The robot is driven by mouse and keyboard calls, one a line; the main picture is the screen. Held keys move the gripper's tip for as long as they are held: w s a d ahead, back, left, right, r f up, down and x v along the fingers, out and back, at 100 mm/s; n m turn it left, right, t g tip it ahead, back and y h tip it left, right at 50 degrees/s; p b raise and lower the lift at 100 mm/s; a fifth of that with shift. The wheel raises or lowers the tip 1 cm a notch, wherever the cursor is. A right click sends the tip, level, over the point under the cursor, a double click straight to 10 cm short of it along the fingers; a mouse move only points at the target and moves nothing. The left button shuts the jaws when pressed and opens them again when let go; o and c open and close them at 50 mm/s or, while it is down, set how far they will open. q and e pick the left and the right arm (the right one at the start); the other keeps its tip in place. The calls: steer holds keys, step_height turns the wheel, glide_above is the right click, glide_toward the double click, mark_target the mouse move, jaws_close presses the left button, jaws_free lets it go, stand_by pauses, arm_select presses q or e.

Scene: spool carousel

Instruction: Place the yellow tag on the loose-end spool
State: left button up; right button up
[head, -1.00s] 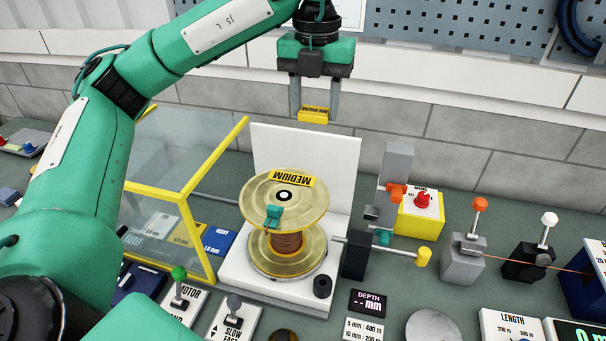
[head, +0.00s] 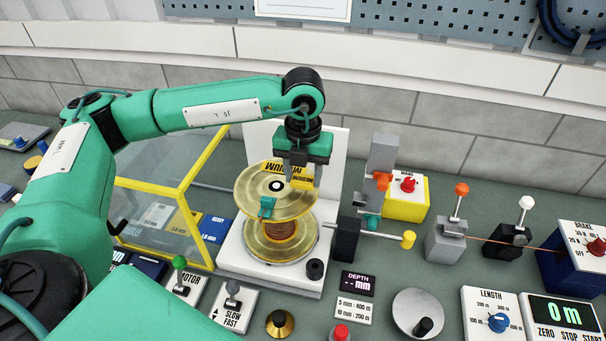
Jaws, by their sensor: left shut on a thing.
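A spool with clear yellowish flanges (head: 250,197) and copper-brown wire stands upright on a white stand. A teal clip (head: 267,206) sits on its upper flange. A yellow label reading MEDIUM (head: 279,168) lies on the flange top, partly covered by my gripper. My left gripper (head: 303,177) points down, shut on a yellow tag (head: 302,184) with dark lettering. The tag is at the right rear edge of the upper flange in the picture; I cannot tell whether it touches. My right gripper is not in view.
A clear guard with a yellow frame (head: 188,214) stands left of the spool. Control panels with levers (head: 236,303) line the front.

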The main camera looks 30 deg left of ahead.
arm_select(q)
steer(key=shift+f, duration=0.95)
steer(key=shift+f, duration=0.15)
steer(key=o, duration=0.9)
steer(key=shift+o, duration=0.2)
